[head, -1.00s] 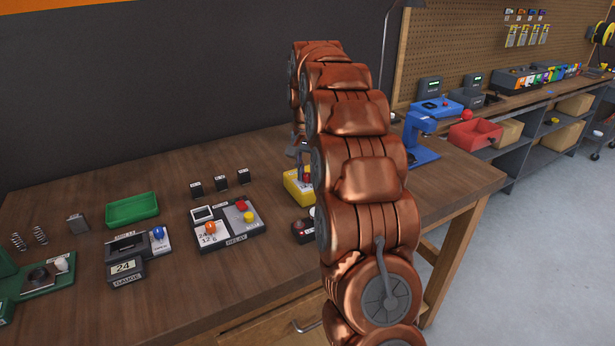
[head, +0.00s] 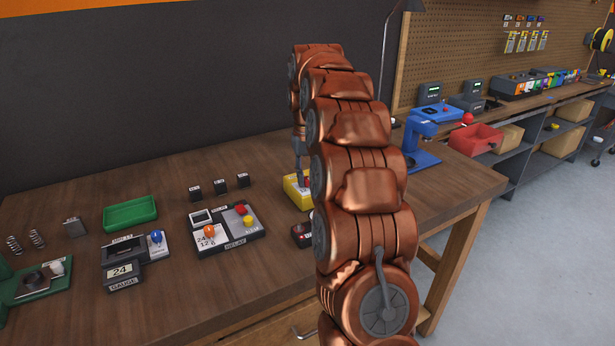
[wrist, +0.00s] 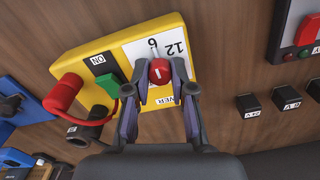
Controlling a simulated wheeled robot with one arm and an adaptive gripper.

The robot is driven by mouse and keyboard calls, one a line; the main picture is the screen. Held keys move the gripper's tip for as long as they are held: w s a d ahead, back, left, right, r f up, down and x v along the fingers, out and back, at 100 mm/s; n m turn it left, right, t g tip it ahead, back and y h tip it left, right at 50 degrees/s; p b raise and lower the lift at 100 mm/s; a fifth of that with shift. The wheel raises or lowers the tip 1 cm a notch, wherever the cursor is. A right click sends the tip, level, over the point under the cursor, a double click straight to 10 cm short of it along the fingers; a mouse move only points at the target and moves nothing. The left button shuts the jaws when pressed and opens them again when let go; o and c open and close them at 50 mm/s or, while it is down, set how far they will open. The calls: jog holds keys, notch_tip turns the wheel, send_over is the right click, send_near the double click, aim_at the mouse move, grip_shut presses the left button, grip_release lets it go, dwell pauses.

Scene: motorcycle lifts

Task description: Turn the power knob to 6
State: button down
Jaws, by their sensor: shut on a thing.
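The power unit is a yellow box (wrist: 190,25) with a white dial panel marked 12 and 6 and a partly hidden label. Its red power knob (wrist: 161,71) carries a white mark, and a thin pale pointer extends from it beside the 6. In the wrist view my gripper (wrist: 160,88) has its fingers on either side of the red knob and is shut on it. In the head view the yellow box (head: 295,191) is mostly hidden behind my arm.
Small black blocks (wrist: 248,105) lie to the right. The relay unit (head: 229,227) and green tray (head: 130,213) stand left on the bench.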

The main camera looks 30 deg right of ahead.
aim_at(307, 178)
jog(key=shift+r, duration=0.1)
jog(key=c, duration=1)
grip_release()
jog(key=shift+r, duration=3.7)
